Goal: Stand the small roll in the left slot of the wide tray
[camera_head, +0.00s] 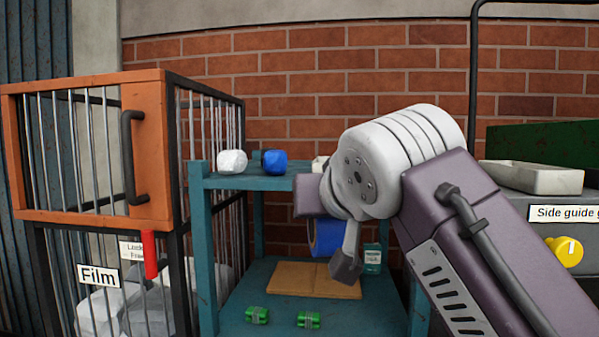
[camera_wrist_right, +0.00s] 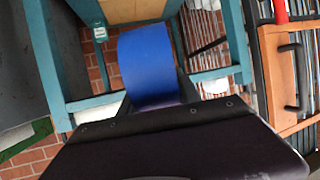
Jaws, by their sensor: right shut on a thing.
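A blue roll (camera_head: 325,238) is held beneath my right wrist, partly hidden by the arm in the head view. It shows large in the right wrist view (camera_wrist_right: 147,65). My right gripper (camera_head: 342,258) is shut on it, in front of the teal rack; its fingertips are mostly hidden. A pale, shallow tray (camera_head: 532,178) sits on the grey surface at the right. Its slots cannot be made out, and I cannot tell if it is the wide tray. My left gripper is not in view.
The teal rack (camera_head: 200,240) carries a white lump (camera_head: 232,162) and a blue lump (camera_head: 274,162) on top. Its lower shelf holds brown cardboard (camera_head: 314,280) and two green bundles (camera_head: 257,315). An orange-framed cage (camera_head: 90,78) stands left. A yellow knob (camera_head: 566,251) is at right.

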